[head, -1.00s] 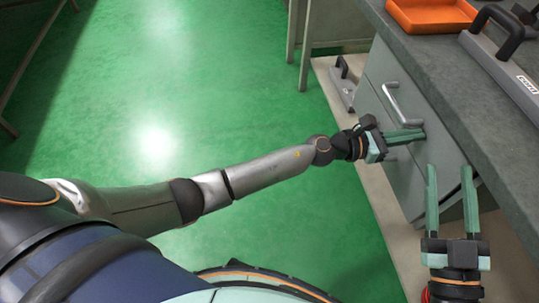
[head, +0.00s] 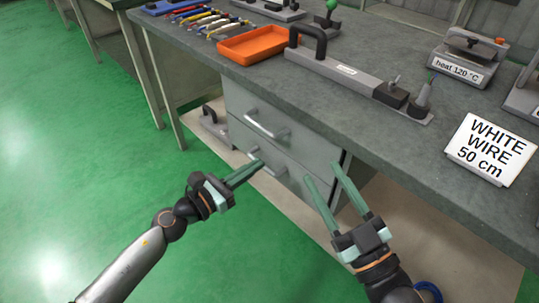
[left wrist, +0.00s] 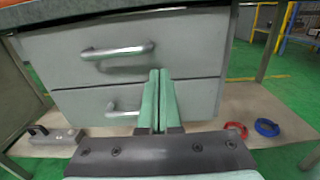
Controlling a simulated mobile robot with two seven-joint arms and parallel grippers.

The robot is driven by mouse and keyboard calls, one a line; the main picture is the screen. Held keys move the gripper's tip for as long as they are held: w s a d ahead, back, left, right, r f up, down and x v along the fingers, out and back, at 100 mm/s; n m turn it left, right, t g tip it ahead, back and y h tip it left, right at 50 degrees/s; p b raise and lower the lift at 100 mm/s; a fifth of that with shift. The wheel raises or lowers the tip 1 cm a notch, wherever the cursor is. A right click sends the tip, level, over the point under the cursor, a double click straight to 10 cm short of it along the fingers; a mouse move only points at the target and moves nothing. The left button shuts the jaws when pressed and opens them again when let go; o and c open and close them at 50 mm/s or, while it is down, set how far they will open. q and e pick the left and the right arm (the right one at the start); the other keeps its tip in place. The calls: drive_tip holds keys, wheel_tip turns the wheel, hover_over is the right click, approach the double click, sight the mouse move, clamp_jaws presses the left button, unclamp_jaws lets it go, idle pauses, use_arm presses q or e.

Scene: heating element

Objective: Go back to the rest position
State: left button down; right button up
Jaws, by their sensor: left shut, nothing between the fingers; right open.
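My left gripper (head: 243,173) is shut with nothing in it. It is in front of the lower drawer (head: 284,180) of the grey cabinet, its fingertips near that drawer's handle; I cannot tell if they touch. In the left wrist view its closed fingers (left wrist: 159,98) stand before the two drawers, to the right of the lower handle (left wrist: 124,108). My right gripper (head: 334,184) is open and empty, in front of the cabinet's right edge, below the bench top. Both drawers look shut.
The grey bench top (head: 330,108) carries an orange tray (head: 252,45), a long device with a black handle (head: 345,80), a heater labelled 120 °C (head: 465,62) and a "WHITE WIRE 50 cm" sign (head: 492,148). Red (left wrist: 236,130) and blue rings (left wrist: 267,127) lie below. Green floor at left is clear.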

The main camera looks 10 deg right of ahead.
use_arm(q)
drive_tip(key=shift+v, duration=1.7)
drive_tip(key=s+a+r+m+t+y, duration=0.45)
drive_tip(key=s+a+m, duration=0.2)
drive_tip(key=m, duration=0.95)
drive_tip(key=s+a+r+m+t+y, duration=0.3)
drive_tip(key=s+a+r+m+t, duration=0.3)
drive_tip(key=m, duration=0.9)
drive_tip(key=s+a+f+n+g+y+p, duration=0.3)
drive_tip(key=s+f+g+p, duration=0.5)
drive_tip(key=p, duration=1.6)
wheel_tip(320, 180, down, 3)
drive_tip(key=a+g+y, duration=0.1)
drive_tip(key=g+y, duration=0.1)
drive_tip(key=g, duration=0.2)
drive_tip(key=shift+s+r+n, duration=0.15)
drive_tip(key=shift+s+n, duration=0.05)
drive_tip(key=shift+n, duration=0.2)
use_arm(e)
drive_tip(key=s+d+f+m+g+h, duration=0.3)
drive_tip(key=s+f+g, duration=0.5)
drive_tip(key=f+g, duration=0.3)
drive_tip(key=shift+s+m+h, duration=0.2)
drive_tip(key=shift+m+h, duration=0.7)
drive_tip(key=shift+h, duration=0.2)
